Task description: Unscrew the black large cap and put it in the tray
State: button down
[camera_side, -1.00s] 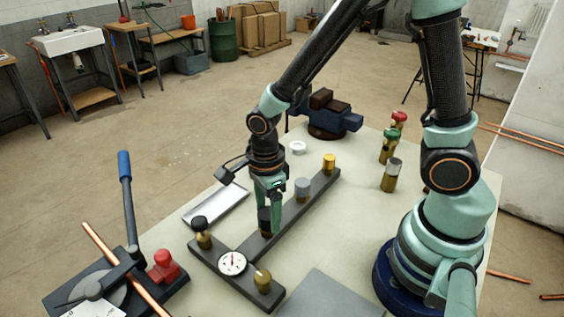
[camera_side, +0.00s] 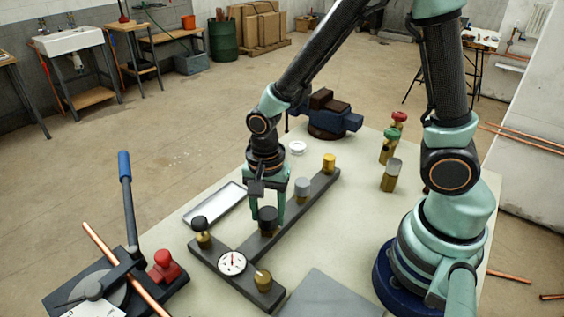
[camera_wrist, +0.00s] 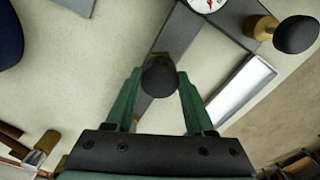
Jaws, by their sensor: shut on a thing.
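The black cap (camera_side: 268,214) sits over a brass stub on the dark manifold bar (camera_side: 320,186). My gripper (camera_side: 267,220) points down with one finger on each side of this cap and is shut on it. In the wrist view, the cap (camera_wrist: 160,76) is between my green fingertips (camera_wrist: 160,84). Its threads are hidden, and I cannot tell how loose it is. A second black cap (camera_side: 199,222) stands on a brass stub at the bar's left end and also shows in the wrist view (camera_wrist: 297,35). The shallow silver tray (camera_side: 214,204) lies left of my gripper; nothing shows in it.
A grey cap (camera_side: 302,186) and a yellow cap (camera_side: 329,160) stand farther along the bar. A pressure gauge (camera_side: 232,263) and a brass fitting (camera_side: 263,281) are at the near end. A pipe bender (camera_side: 125,270) is front left, a blue vise (camera_side: 335,121) behind.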

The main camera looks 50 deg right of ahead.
jog(key=n, duration=1.5)
jog(key=shift+n, duration=0.4)
jog(key=n, duration=0.5)
jog(key=shift+n, duration=0.4)
jog(key=shift+c, duration=2.2)
grip_release()
